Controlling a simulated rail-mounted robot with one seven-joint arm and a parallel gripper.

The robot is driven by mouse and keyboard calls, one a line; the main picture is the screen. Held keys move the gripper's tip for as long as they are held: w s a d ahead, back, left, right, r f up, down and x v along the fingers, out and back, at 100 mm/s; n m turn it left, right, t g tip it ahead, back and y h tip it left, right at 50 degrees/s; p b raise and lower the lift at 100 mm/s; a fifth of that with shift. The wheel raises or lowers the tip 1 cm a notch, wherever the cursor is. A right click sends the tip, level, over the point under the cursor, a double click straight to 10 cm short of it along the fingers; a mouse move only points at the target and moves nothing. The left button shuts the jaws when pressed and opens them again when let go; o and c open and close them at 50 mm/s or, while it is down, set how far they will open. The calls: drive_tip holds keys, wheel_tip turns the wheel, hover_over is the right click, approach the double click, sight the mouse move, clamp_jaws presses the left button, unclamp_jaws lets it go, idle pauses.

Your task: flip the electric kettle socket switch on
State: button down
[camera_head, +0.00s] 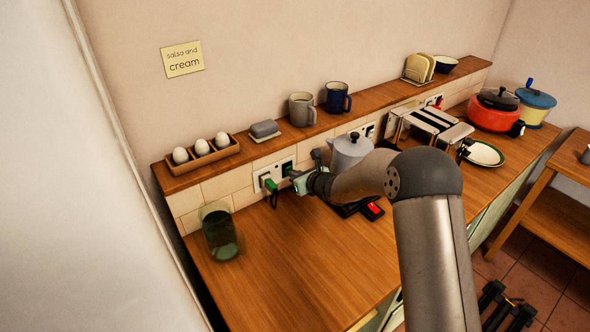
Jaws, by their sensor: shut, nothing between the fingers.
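A double wall socket (264,179) is set in the tiled splashback, left of my gripper. A green plug (270,185) sits in its left part, with a dark cord hanging down. My gripper (293,180) is shut and empty, at the right part of this socket. Whether it touches the plate or a switch I cannot tell, and the switch position is too small to read. A grey kettle-like pot (350,151) with a dark lid knob stands behind my arm, partly hidden. A second wall socket (368,130) is farther right.
A dark green translucent jar (221,235) stands at the counter's left end. A black and red item (373,210) lies under my forearm. A toaster (424,127), plate (483,153) and red pot (493,110) are farther right. The front-left worktop (290,265) is clear.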

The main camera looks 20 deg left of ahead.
drive_tip(key=shift+w+a, duration=0.1)
drive_tip(key=shift+a, duration=0.1)
drive_tip(key=shift+w+a+r+b, duration=0.15)
drive_tip(key=shift+a+r+b, duration=0.15)
drive_tip(key=shift+b, duration=0.45)
drive_tip(key=shift+r, duration=0.1)
drive_tip(key=shift+r, duration=0.7)
drive_tip(key=shift+d, duration=0.1)
